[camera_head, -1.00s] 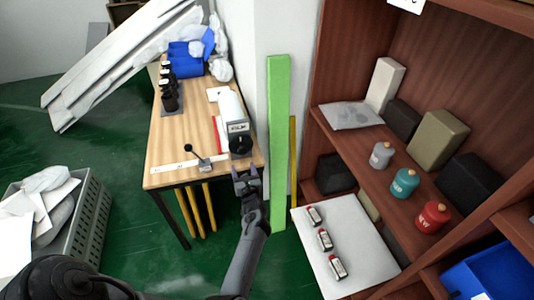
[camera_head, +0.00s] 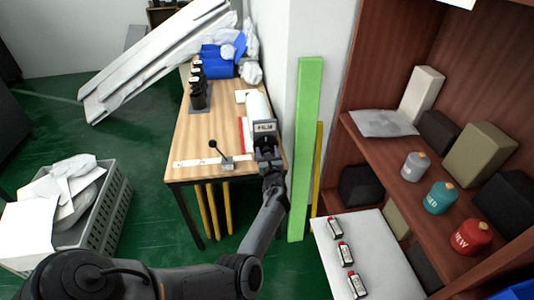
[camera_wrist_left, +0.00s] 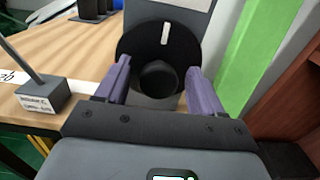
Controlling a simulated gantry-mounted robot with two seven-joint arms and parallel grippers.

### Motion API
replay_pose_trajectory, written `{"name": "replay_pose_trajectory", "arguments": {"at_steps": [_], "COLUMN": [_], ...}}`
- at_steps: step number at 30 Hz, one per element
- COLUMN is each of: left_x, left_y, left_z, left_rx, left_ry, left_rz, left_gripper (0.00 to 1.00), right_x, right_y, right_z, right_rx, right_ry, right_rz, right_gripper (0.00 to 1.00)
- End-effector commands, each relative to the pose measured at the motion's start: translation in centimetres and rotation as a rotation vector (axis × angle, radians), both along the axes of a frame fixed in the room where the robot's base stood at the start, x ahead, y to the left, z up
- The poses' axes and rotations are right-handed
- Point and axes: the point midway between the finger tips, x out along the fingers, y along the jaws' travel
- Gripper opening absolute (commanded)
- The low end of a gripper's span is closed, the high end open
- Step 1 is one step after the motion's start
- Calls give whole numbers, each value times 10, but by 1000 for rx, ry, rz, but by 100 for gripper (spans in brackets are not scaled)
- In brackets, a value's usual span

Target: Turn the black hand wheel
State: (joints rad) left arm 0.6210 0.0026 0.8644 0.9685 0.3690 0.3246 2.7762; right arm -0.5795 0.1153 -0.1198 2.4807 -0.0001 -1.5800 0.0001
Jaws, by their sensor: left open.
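The black hand wheel (camera_wrist_left: 138,42) is a dark disc with a pale mark and a round protruding hub, on the front of the grey and white machine (camera_head: 265,127). In the head view my left gripper (camera_head: 268,155) is right in front of the wheel and hides most of it. In the left wrist view the purple fingers of my left gripper (camera_wrist_left: 158,66) are spread apart on either side of the hub, with visible gaps. The gripper holds nothing. My right gripper does not show.
A small lever on a block (camera_head: 227,162) stands left of the machine on the wooden table (camera_head: 205,140). A green post (camera_head: 304,150) rises close to the right. Black bottles (camera_head: 198,95) stand further back. A shelf (camera_head: 395,165) with canisters is at the right.

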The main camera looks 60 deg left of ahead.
Motion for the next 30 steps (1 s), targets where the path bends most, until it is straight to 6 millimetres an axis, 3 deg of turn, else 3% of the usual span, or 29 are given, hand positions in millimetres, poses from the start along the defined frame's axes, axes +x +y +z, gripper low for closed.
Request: {"name": "replay_pose_trajectory", "arguments": {"at_steps": [14,24,30], "left_x": [4,4,4], "left_y": [10,10,10], "left_z": [0,0,0], "left_rx": [0,0,4], "left_ry": [1,1,9], "left_rz": [1,1,1], "left_gripper": [68,16,16], "right_x": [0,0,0], "right_y": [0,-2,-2], "right_z": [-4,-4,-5], "right_rx": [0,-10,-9], "right_ry": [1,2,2], "right_rz": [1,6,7], "right_gripper": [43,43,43]}}
